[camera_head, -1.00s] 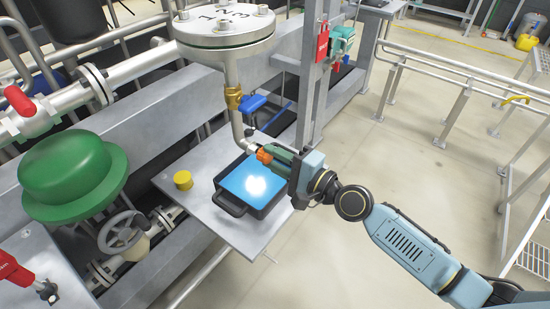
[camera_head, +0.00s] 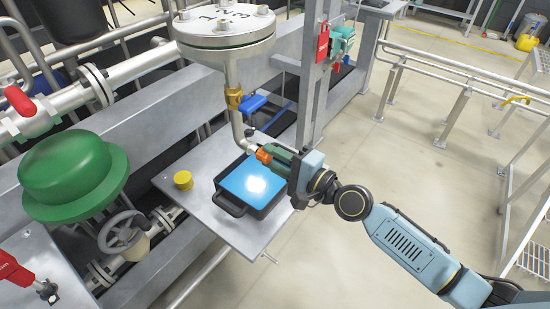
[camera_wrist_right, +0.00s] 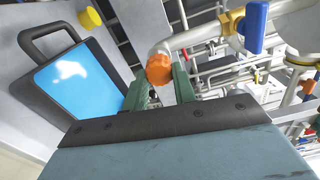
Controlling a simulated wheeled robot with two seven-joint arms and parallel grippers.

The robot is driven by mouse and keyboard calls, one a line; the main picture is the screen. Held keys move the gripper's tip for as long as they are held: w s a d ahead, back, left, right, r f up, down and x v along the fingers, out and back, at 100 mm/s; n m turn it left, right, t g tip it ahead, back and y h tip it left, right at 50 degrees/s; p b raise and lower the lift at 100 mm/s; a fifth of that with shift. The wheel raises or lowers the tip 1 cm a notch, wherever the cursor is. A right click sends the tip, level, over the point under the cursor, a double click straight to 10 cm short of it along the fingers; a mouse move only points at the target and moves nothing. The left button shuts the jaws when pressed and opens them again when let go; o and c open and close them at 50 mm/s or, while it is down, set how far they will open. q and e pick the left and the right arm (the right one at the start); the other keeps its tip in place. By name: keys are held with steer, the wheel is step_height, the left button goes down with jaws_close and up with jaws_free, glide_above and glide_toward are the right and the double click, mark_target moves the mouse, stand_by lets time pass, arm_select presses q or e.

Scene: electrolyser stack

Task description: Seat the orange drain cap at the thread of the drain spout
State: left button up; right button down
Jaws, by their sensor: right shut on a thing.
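The orange drain cap (camera_head: 264,154) is in my right gripper (camera_head: 270,153), at the end of the pale drain spout (camera_head: 238,130). In the right wrist view the cap (camera_wrist_right: 159,69) sits between the green fingers of my right gripper (camera_wrist_right: 160,82), with the bent spout (camera_wrist_right: 164,47) directly beyond it. The cap meets or nearly meets the spout end; the thread is hidden, so I cannot tell whether it is engaged. My left gripper is not in view.
A black tray with blue liquid (camera_head: 230,203) stands on the grey shelf (camera_head: 230,233) below the spout. A yellow cap (camera_head: 183,180) stands left of it. A blue-handled valve (camera_head: 252,103) is above the spout. A grey upright post (camera_head: 310,80) rises close behind my right gripper.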

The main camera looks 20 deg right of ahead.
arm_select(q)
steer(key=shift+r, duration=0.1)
arm_select(e)
steer(key=shift+x, duration=0.95)
steer(key=c, duration=1.1)
jaws_free()
steer(key=shift+o, duration=0.2)
steer(key=shift+v, duration=1.25)
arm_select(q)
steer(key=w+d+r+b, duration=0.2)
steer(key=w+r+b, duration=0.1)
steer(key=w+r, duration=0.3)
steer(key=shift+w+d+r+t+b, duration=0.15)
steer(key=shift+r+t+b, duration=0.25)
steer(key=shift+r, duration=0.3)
arm_select(e)
steer(key=v, duration=1.1)
steer(key=shift+w, duration=0.1)
steer(key=shift+f, duration=0.1)
